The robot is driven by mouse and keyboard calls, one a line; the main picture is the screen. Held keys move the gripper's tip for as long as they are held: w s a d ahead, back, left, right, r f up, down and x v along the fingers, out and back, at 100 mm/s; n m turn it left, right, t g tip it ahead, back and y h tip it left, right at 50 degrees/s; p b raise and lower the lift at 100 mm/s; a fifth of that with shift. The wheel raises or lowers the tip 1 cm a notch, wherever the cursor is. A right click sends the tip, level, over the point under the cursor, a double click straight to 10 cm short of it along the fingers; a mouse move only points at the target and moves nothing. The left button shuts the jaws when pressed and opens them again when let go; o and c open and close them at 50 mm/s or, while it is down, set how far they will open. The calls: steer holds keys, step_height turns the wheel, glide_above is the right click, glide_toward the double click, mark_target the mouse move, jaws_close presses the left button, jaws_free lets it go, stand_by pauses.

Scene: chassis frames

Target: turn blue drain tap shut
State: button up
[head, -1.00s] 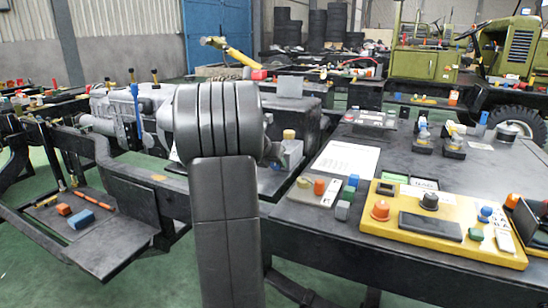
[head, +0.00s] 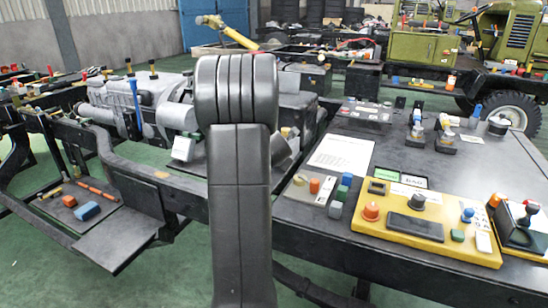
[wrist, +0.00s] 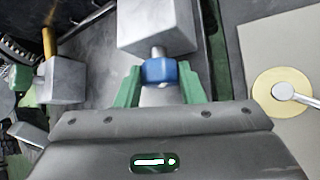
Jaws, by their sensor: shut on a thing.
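The blue drain tap (wrist: 158,72) shows in the wrist view as a short blue knob on a metal stem, which comes out of a pale grey block (wrist: 157,25). My gripper (wrist: 160,78) has its green fingers on both sides of the blue knob and is shut on it. In the head view my own arm covers the middle of the picture and hides the gripper and the tap. I cannot tell from these views how far the tap is turned.
Left of the tap in the wrist view is another grey block (wrist: 66,80) with a yellow-brown handle. A yellow disc (wrist: 280,94) with a metal rod lies on the right. In the head view, a grey engine (head: 112,98) stands left and a yellow control panel (head: 385,233) lies on the dark table.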

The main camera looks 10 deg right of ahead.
steer(key=shift+s+d+f+m+t+y+p, duration=0.1)
steer(key=shift+m+t+y+p, duration=0.35)
steer(key=shift+p, duration=0.25)
steer(key=shift+s+d+f+m+t+y+p, duration=0.1)
steer(key=shift+m+t+y+p, duration=0.25)
steer(key=shift+t+y+p, duration=0.25)
steer(key=o, duration=1)
